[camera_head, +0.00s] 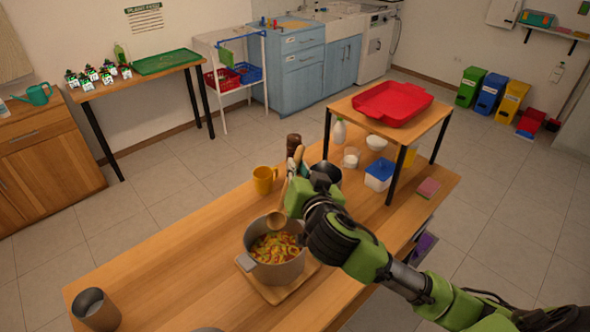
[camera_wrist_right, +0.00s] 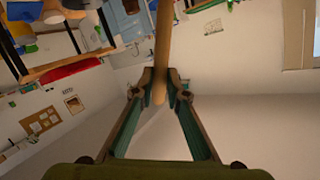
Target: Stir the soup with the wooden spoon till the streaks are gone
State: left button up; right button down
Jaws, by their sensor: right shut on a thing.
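A grey pot (camera_head: 271,271) stands on a wooden board (camera_head: 246,264) on the long table. The soup (camera_head: 276,246) in it shows mixed yellow, red and green patches. My right gripper (camera_head: 298,188) is shut on the wooden spoon (camera_head: 276,221), behind and above the pot. The spoon's bowl hangs over the back of the pot; whether it touches the soup I cannot tell. In the right wrist view the gripper (camera_wrist_right: 159,88) has its fingertips on the spoon's handle (camera_wrist_right: 163,45). My left gripper is not in view.
A yellow mug (camera_head: 264,181) stands behind the pot, with a dark brown mill (camera_head: 293,144) beyond it. A grey cup (camera_head: 95,309) is at the front left. A raised shelf with a red tray (camera_head: 393,104) stands behind my arm.

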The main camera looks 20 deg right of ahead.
jog(key=w+d+f+b, duration=0.2)
jog(key=d+f, duration=0.1)
jog(key=d, duration=0.2)
jog(key=s+a+f+b, duration=0.2)
jog(key=a+f+b, duration=0.4)
jog(key=f+b, duration=0.4)
jog(key=shift+s+f, duration=0.2)
jog(key=shift+f, duration=0.65)
